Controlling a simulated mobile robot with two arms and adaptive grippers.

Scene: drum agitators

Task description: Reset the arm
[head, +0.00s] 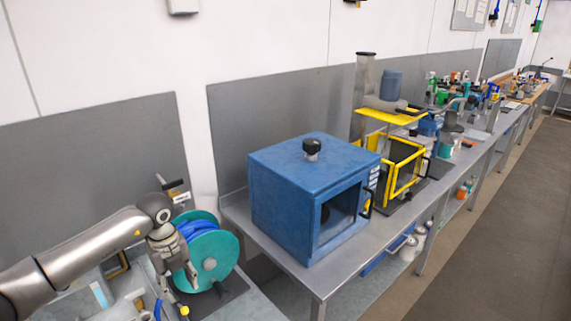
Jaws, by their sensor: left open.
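My left arm comes in from the lower left, and its gripper (191,277) points down at the front left of the teal and blue spool (217,255). The gripper is open, and I see nothing between its fingers. Whether a finger touches the spool, I cannot tell. My right gripper is not in view.
A blue box (290,190) with an open front and a black top knob stands on the metal bench (350,262). Behind it is a yellow-framed machine (402,170). Several bottles and tools fill the bench farther back. The floor aisle (480,235) at the right is clear.

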